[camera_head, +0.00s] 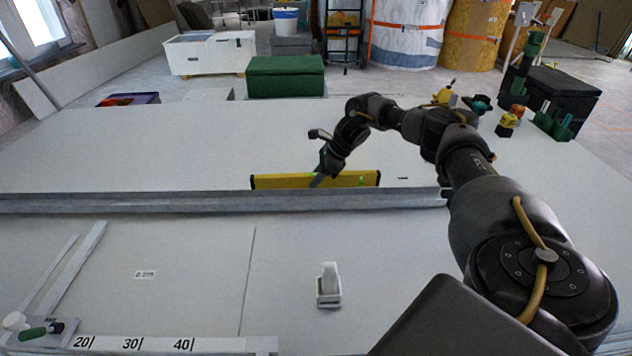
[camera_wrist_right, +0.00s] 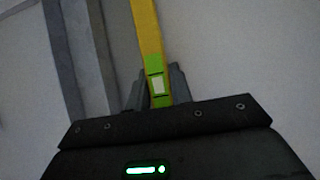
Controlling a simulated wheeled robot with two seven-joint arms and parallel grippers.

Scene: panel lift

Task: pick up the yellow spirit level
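The yellow spirit level (camera_head: 285,182) is long, with black ends and a green vial, and shows just behind the metal rail in the head view. My right gripper (camera_head: 318,181) reaches down to it near its middle. In the right wrist view the level (camera_wrist_right: 148,35) runs between the two fingers of my right gripper (camera_wrist_right: 159,88), close against both sides, so the gripper looks shut on it. The green-edged vial window shows between the fingers. Whether the level's lower edge touches the panel is hidden by the rail. My left gripper is not in view.
The metal rail (camera_head: 150,203) crosses the large pale panel (camera_head: 150,150) in front of the level. A white block-like fitting (camera_head: 329,287) stands nearer. A green box (camera_head: 286,77) is behind the panel. Small tools (camera_head: 507,122) sit at the right. The panel left of the level is clear.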

